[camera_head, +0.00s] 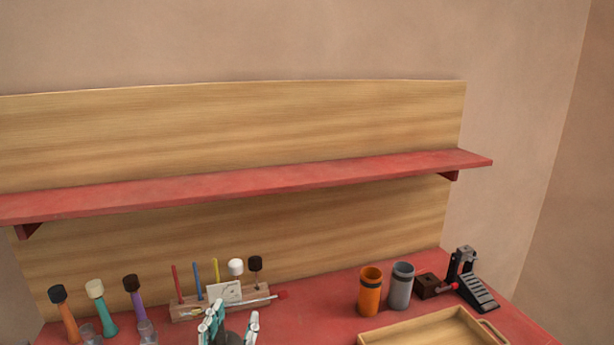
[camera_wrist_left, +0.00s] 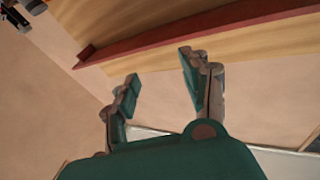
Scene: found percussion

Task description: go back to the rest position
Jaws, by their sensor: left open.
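My left gripper (camera_head: 230,326) shows at the bottom of the head view, in front of the wooden stick holder, with its fingers pointing up. It also shows in the left wrist view (camera_wrist_left: 158,88), where its two green and grey fingers are spread with nothing between them. Beyond them that view shows wall, wood panel and the red shelf (camera_wrist_left: 180,32). My right gripper does not show in either view.
The red bench (camera_head: 320,317) holds several mallets at the left, a wooden stick holder (camera_head: 186,311), an orange cup (camera_head: 370,292), a grey cup (camera_head: 401,286), a black pedal (camera_head: 472,282) and a wooden tray (camera_head: 385,337). A red shelf (camera_head: 250,184) runs above.

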